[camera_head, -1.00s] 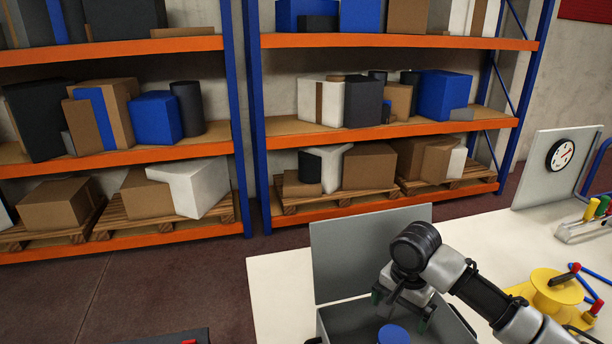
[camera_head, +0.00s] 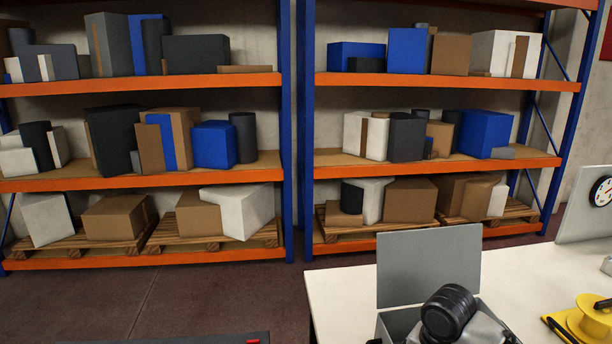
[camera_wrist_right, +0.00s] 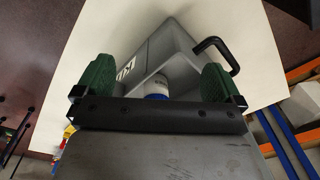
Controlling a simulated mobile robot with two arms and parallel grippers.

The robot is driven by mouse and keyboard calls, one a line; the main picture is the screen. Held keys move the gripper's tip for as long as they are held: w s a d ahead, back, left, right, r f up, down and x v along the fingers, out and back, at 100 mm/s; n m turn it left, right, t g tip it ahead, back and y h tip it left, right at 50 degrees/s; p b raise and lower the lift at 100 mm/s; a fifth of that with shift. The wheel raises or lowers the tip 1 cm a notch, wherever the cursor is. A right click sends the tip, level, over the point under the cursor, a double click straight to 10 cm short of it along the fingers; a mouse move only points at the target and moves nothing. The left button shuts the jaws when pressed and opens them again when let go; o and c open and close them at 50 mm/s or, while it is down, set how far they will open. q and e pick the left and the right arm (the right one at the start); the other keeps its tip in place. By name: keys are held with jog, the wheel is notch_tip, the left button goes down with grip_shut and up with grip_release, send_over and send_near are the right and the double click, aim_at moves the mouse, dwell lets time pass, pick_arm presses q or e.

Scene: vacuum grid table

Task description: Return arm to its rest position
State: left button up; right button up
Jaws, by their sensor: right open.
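My right arm (camera_head: 450,314) shows at the bottom right of the head view, in front of the open grey case (camera_head: 428,266); its fingers are out of that view. In the right wrist view my right gripper (camera_wrist_right: 158,80) is open, its two green-padded fingers wide apart with nothing gripped. Beyond the fingers is the grey case, with a black handle (camera_wrist_right: 216,50). A blue-and-white round item (camera_wrist_right: 157,88) shows inside it, partly hidden by the gripper's dark bar. My left gripper is in neither view.
The case stands on a white table (camera_head: 345,292). A yellow spool (camera_head: 592,318) is at the right, and a clock panel (camera_head: 590,215) stands behind it. Orange-and-blue shelving (camera_head: 298,150) with boxes fills the back. Dark floor (camera_head: 200,290) lies left of the table.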

jog(key=s+a+f+n+t+y, duration=0.1)
jog(key=s+a+f+n, duration=0.3)
jog(key=s, duration=0.2)
jog(key=s+a+f+n+t+y, duration=0.1)
jog(key=s+a+f+n, duration=0.35)
jog(key=s, duration=0.25)
jog(key=s+d+n+t+h, duration=0.1)
jog(key=s+d, duration=0.2)
jog(key=s, duration=0.3)
jog(key=s+d+n+h, duration=0.1)
jog(key=s+d, duration=0.3)
jog(key=s, duration=0.2)
notch_tip(320, 180, down, 25)
jog(key=g, duration=0.1)
jog(key=s+d+f+g, duration=0.1)
jog(key=s+d+f, duration=0.1)
jog(key=s+f, duration=1.3)
notch_tip(320, 180, down, 2)
jog(key=shift+s+d+f+n+b, duration=0.25)
jog(key=shift+s+n+b, duration=0.05)
jog(key=shift+s+n, duration=0.1)
